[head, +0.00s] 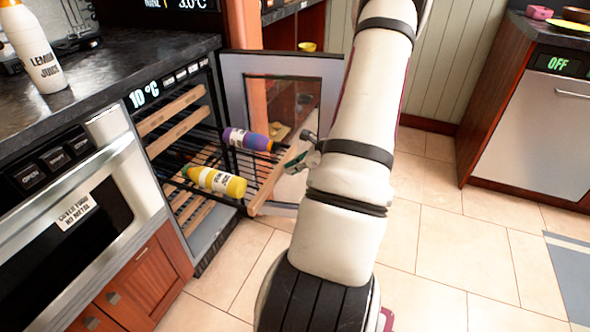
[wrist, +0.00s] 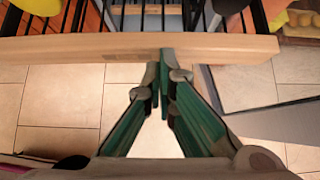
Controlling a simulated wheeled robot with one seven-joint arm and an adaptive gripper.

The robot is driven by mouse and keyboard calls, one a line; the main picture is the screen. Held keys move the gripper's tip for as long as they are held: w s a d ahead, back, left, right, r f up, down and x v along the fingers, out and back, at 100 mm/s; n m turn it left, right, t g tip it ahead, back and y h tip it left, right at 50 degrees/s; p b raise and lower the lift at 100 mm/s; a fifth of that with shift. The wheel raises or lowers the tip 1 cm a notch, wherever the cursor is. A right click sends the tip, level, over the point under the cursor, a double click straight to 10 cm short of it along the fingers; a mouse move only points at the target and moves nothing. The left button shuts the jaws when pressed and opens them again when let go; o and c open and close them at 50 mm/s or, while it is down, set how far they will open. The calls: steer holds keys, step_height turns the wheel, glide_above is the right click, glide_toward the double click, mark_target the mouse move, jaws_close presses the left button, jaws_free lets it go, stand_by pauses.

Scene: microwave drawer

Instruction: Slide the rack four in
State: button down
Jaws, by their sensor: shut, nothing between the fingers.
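The pulled-out wire rack with a pale wooden front bar (head: 267,190) sticks out of the open cooler (head: 195,90). A purple bottle (head: 247,140) and a yellow bottle (head: 216,181) lie on it. The bar (wrist: 90,47) crosses the top of the wrist view, with the rack's dark wires behind it. My gripper (head: 308,150) is at the outer side of the bar, partly hidden by my arm. In the wrist view its green fingers (wrist: 166,66) are together, tips at the bar's lower edge; I cannot tell whether they touch it. No rack number is readable.
The cooler's glass door (head: 235,75) stands open behind the rack. Other wooden-fronted racks (head: 170,108) sit inside the cooler, above and below. An oven (head: 75,205) is at left, under a counter with a lemon juice bottle (head: 33,48).

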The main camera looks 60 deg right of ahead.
glide_toward(193, 147)
steer(key=x, duration=0.5)
steer(key=shift+d+f+p, duration=0.15)
steer(key=shift+f+p, duration=0.2)
steer(key=shift+f, duration=0.05)
steer(key=shift+w, duration=0.25)
steer(key=shift+r, duration=0.1)
